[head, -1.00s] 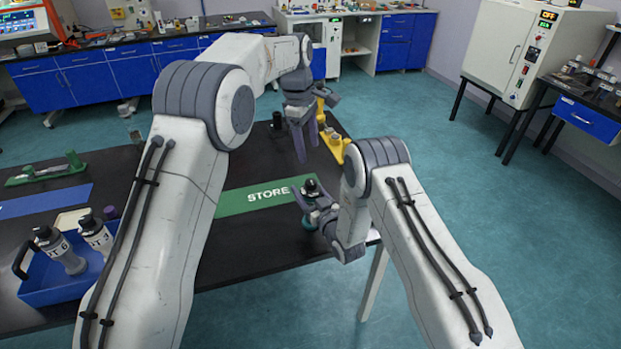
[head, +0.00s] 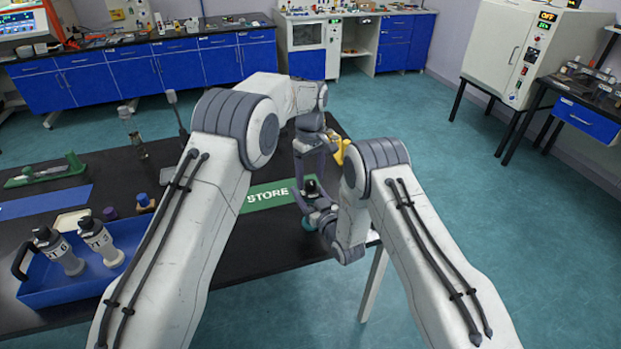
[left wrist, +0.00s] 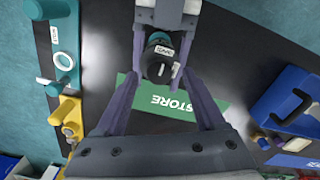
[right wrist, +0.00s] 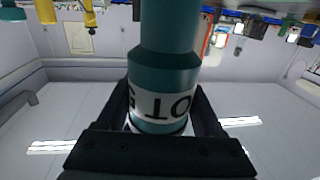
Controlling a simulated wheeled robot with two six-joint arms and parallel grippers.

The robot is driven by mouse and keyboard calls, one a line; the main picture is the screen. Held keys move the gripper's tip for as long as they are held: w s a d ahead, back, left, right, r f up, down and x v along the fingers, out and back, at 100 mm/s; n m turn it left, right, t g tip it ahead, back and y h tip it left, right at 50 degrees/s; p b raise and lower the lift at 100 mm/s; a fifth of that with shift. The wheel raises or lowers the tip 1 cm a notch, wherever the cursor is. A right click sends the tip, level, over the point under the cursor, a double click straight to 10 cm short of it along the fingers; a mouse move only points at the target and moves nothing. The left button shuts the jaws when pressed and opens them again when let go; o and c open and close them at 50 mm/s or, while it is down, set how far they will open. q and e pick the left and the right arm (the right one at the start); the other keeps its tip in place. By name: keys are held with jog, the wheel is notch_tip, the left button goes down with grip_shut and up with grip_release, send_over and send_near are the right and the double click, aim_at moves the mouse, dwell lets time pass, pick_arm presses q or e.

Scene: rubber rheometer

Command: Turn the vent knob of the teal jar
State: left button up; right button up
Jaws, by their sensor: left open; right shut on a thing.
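The teal jar (right wrist: 165,75) fills the middle of the right wrist view, with a white lettered band. My right gripper (head: 318,208) is shut on it, with a finger on each side. In the head view only a little teal (head: 312,222) shows between the fingers. The jar's dark round vent knob (left wrist: 158,70), with a white mark on top, shows in the left wrist view. My left gripper (head: 312,178) is open above the jar. In the left wrist view its fingers lie on either side of the knob; whether they touch it I cannot tell.
The green STORE mat (head: 268,197) lies on the black table beside the jar. A blue tray (head: 75,285) with two bottles stands at the left. A yellow stand (head: 341,152) is behind my left gripper. A green stand (head: 45,172) is at the far left.

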pick_arm(q)
jog(key=shift+f, duration=0.55)
grip_shut()
